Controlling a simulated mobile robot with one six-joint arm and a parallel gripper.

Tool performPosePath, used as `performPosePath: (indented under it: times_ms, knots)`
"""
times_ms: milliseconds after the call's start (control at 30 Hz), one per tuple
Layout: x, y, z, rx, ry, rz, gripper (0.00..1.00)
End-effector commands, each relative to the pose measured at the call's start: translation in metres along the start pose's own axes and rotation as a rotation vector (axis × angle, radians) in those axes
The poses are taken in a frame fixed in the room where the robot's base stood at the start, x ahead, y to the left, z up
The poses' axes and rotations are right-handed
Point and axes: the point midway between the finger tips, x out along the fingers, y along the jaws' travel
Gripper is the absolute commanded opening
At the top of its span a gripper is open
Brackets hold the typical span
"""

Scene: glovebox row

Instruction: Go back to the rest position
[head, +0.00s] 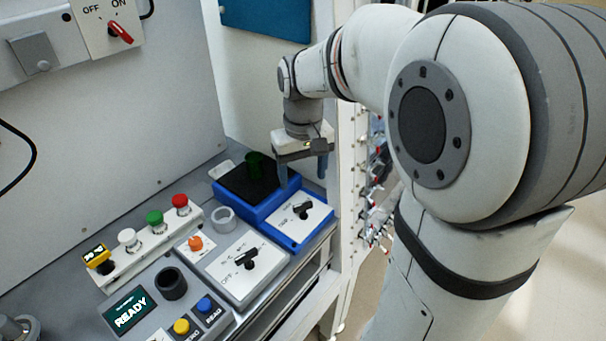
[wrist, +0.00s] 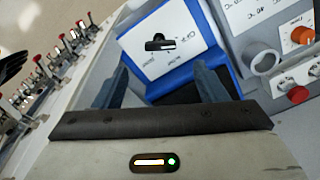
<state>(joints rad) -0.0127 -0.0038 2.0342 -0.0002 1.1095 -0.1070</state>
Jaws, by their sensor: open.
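My gripper (head: 304,172) hangs from my arm above the blue device with the black top (head: 232,184) at the back right of the bench. Its two fingers point down and stand apart with nothing between them. In the wrist view my gripper (wrist: 158,84) also shows open, its fingers in front of the blue device (wrist: 222,60) and its white panel with a black knob (wrist: 160,44). I cannot tell the exact height of the fingertips above the device.
A grey ring (head: 223,218) stands left of the blue device. A panel with a black knob (head: 246,260), a READY display unit (head: 130,312) and a row of push buttons (head: 154,222) fill the bench. A frame post with red-tipped fittings (head: 368,205) stands right of my gripper.

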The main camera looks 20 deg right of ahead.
Motion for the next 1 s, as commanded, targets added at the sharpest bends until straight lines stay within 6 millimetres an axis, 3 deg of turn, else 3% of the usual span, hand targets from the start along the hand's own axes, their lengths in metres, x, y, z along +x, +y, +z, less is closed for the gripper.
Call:
performPosePath:
  times_ms: [567,733,1000]
  knots:
    - [-0.001,0.000,0.004,0.003,0.007,0.001,0.65]
    - [-0.004,-0.002,0.033,0.025,0.052,0.006,0.65]
    - [0.005,-0.008,0.111,0.088,0.175,0.015,0.65]
